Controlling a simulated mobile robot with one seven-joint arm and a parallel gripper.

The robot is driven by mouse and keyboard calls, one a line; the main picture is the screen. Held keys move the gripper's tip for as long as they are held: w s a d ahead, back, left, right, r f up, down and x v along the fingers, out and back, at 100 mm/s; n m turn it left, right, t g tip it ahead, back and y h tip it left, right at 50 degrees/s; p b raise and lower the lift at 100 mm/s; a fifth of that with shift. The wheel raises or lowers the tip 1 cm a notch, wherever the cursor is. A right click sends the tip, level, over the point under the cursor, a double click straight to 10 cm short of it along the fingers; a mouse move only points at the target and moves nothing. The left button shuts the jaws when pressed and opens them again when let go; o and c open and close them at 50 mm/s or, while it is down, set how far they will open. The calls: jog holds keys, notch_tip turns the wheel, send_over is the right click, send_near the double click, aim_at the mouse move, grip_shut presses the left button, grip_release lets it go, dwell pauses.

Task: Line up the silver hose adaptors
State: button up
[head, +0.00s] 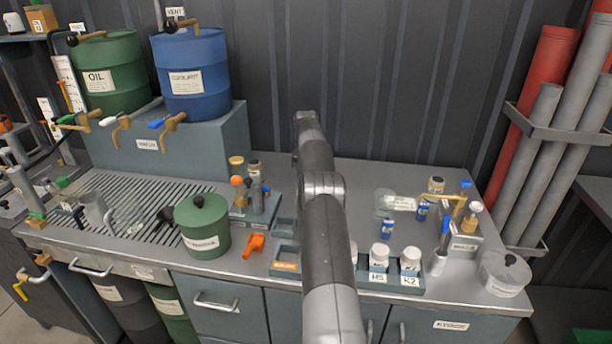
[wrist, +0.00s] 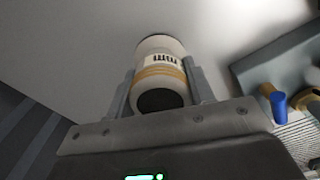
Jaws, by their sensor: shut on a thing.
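My gripper (wrist: 160,68) is shut on a short cream-white cylinder (wrist: 158,61) in the wrist view. The cylinder has a tan band, a dark printed label and a dark round end facing the camera. One finger stands on each side of it. In the head view my arm runs up the middle, and my gripper and the cylinder are hidden behind it. I cannot make out any part that is clearly a silver hose adaptor.
White-lidded jars (head: 380,257) stand in a rack at the front right. A green pot (head: 202,226) and an orange part (head: 254,245) lie left of my arm. Green (head: 113,75) and blue (head: 191,68) drums stand at the back left. A glass jar (head: 503,274) sits by the right edge.

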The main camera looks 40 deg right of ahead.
jog(key=shift+f, duration=0.3)
jog(key=o, duration=1.3)
jog(key=shift+c, duration=0.2)
jog(key=shift+f, duration=0.1)
notch_tip(320, 180, up, 6)
jog(key=shift+r, duration=0.75)
